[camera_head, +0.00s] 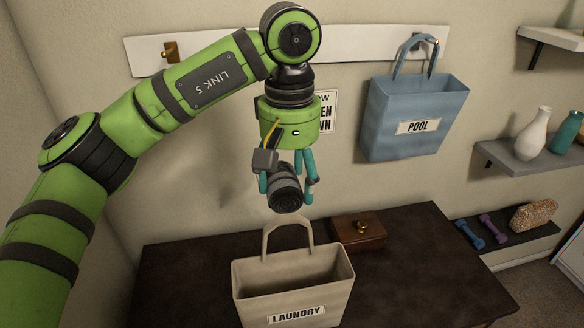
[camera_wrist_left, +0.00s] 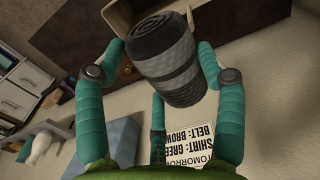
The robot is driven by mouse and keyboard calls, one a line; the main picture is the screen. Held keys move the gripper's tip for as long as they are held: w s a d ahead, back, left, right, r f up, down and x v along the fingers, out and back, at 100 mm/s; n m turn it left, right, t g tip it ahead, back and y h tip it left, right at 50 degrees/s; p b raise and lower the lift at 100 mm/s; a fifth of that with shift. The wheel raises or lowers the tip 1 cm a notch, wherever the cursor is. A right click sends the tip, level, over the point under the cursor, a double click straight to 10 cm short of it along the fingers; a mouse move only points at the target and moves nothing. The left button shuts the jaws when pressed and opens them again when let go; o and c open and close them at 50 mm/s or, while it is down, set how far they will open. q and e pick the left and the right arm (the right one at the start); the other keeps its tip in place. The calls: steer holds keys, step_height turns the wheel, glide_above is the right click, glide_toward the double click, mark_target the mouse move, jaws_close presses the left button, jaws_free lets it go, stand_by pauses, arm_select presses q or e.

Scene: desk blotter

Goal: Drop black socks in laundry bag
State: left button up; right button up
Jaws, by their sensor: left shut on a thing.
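A rolled bundle of black and grey socks (camera_head: 286,194) is held between the teal fingers of my left gripper (camera_head: 285,185). My left gripper is shut on it, pointing down, above the dark desk. The bundle also shows between the fingers in the left wrist view (camera_wrist_left: 172,58). The beige laundry bag (camera_head: 290,280), labelled LAUNDRY, stands upright on the desk below, its top open and its handles up. The socks are above the bag's rear handle in the head view, apart from the bag. My right gripper is not in view.
A small brown wooden box (camera_head: 358,232) sits behind the bag on the dark desk (camera_head: 425,265). A blue POOL bag (camera_head: 412,115) hangs from the wall rail at right. A paper sign (camera_wrist_left: 195,142) is on the wall. Shelves at far right hold vases (camera_head: 534,135) and dumbbells (camera_head: 494,228).

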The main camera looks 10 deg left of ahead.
mark_target(290, 174)
arm_select(q)
steer(key=shift+f+b, duration=0.4)
steer(key=shift+f, duration=0.45)
steer(key=shift+w+f+b, duration=0.2)
steer(key=shift+f+b, duration=0.2)
steer(key=shift+f, duration=0.2)
steer(key=shift+w+f+b, duration=0.15)
steer(key=shift+f+b, duration=0.2)
steer(key=shift+f, duration=0.25)
steer(key=shift+f+b, duration=0.4)
steer(key=shift+f, duration=0.1)
steer(key=o, duration=1.1)
steer(key=shift+o, duration=0.7)
steer(key=shift+r, duration=0.35)
step_height(290, 174, up, 11)
steer(key=shift+r, duration=0.2)
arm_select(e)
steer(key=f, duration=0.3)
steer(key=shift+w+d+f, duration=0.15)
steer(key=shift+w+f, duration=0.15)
arm_select(q)
steer(key=shift+f, duration=0.1)
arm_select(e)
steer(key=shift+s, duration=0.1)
